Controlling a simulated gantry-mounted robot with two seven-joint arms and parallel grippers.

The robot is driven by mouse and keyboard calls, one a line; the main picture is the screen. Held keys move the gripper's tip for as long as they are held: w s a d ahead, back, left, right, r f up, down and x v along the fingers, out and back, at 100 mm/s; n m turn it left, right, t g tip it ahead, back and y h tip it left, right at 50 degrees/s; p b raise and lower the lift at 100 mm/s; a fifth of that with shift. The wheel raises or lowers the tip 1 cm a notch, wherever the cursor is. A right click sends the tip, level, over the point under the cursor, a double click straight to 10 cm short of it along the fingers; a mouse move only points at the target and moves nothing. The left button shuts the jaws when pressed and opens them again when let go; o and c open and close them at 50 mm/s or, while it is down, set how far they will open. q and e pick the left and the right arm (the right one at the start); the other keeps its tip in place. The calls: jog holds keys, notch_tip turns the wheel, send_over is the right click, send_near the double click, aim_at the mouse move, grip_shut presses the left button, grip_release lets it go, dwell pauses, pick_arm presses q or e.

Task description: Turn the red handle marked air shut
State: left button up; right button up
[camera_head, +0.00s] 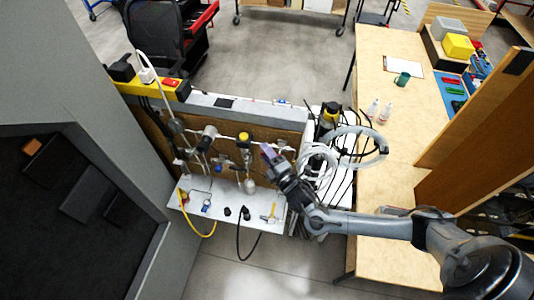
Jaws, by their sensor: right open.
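The analyser assembly has a brown back panel (222,132) with pipes, gauges and valves, and a white shelf (232,207) below it. I cannot clearly make out a red handle marked air. A blue valve handle (206,204) shows on the shelf's left part. A yellow-topped fitting (244,140) stands on the pipework at the middle of the panel. My right gripper (269,154) is open in front of the panel's right part, to the right of that fitting. Its arm comes in from the right and hides part of the panel's right end. My left gripper is not in view.
Coiled pale hoses (362,136) and black cables hang just right of my gripper. A yellow hose (206,231) and a black hose (241,250) droop from the shelf. A wooden table (398,150) stands to the right. Open floor (275,60) lies behind the panel.

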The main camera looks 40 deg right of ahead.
grip_shut()
dwell(0.3)
